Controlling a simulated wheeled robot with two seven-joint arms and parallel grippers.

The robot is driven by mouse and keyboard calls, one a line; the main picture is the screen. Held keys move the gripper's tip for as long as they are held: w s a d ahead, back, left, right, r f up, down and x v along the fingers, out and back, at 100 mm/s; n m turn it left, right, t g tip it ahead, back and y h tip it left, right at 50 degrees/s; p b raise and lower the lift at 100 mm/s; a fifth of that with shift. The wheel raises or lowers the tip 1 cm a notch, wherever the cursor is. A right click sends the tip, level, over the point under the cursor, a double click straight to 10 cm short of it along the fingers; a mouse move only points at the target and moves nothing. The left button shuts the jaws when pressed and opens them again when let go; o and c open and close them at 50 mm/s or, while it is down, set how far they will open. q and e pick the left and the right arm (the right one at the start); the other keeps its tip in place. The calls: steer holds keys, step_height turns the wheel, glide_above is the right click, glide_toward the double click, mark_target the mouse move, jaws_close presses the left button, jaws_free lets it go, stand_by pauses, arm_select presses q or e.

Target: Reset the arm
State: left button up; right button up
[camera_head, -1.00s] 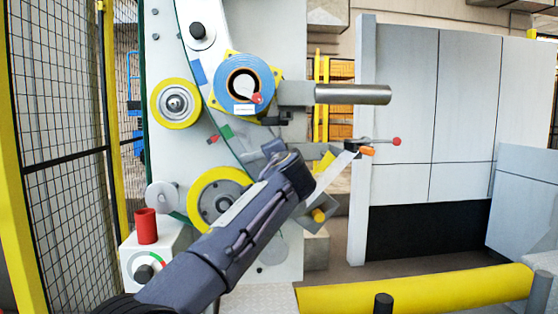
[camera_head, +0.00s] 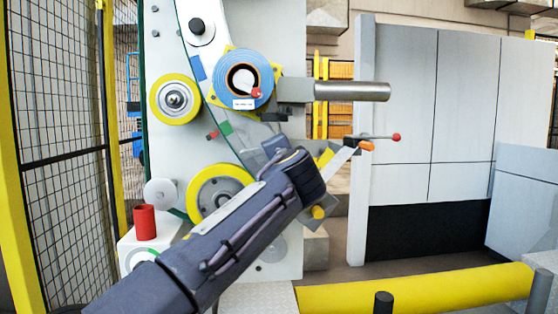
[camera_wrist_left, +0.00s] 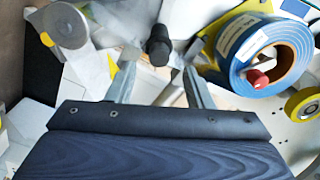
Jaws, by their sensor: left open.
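My left arm comes in from the lower left in the head view, and its wrist end covers the lower part of the machine. My left gripper (camera_wrist_left: 160,65) is open in the left wrist view, its two fingers apart, with a black knob (camera_wrist_left: 158,45) showing between them farther off. I see nothing held. The blue coil (camera_head: 236,66) sits on the machine's upper hub, with a white label and a small red knob. It also shows in the left wrist view (camera_wrist_left: 240,50), right of the fingers. My right gripper is in neither view.
The white machine panel (camera_head: 280,262) carries yellow-rimmed rollers (camera_head: 175,98). A metal shaft (camera_head: 350,91) and a lever with a red ball (camera_head: 396,137) stick out right. A mesh fence (camera_head: 60,120) stands left, grey cabinets (camera_head: 405,110) right, and a yellow rail (camera_head: 420,288) low in front.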

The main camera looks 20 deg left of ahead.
arm_select(q)
steer(key=shift+s+d, duration=0.2)
steer(key=shift+s, duration=0.3)
steer(key=s+a+f+n+g+h, duration=0.1)
steer(key=s+a+f+g+h, duration=0.1)
steer(key=s+a+f, duration=0.4)
steer(key=s+a+f+n+g+h, duration=0.1)
steer(key=s+f+n+g, duration=0.15)
steer(key=f, duration=0.65)
steer(key=s+a+f+g+h, duration=0.2)
steer(key=s+a+f, duration=0.2)
steer(key=s+f, duration=0.25)
steer(key=s+d+f+n+g+h, duration=0.25)
steer(key=s+d+f, duration=0.25)
steer(key=s+f, duration=0.6)
steer(key=s+d+f+n+g+h, duration=0.25)
steer(key=s+d+f+n, duration=0.2)
steer(key=s+f, duration=0.65)
step_height(320, 180, up, 27)
steer(key=m+p, duration=0.1)
steer(key=p, duration=2.4)
steer(key=shift+s+d+f+h, duration=0.15)
steer(key=shift+s+d+h, duration=0.05)
steer(key=shift+s+h, duration=0.25)
steer(key=shift+t, duration=0.25)
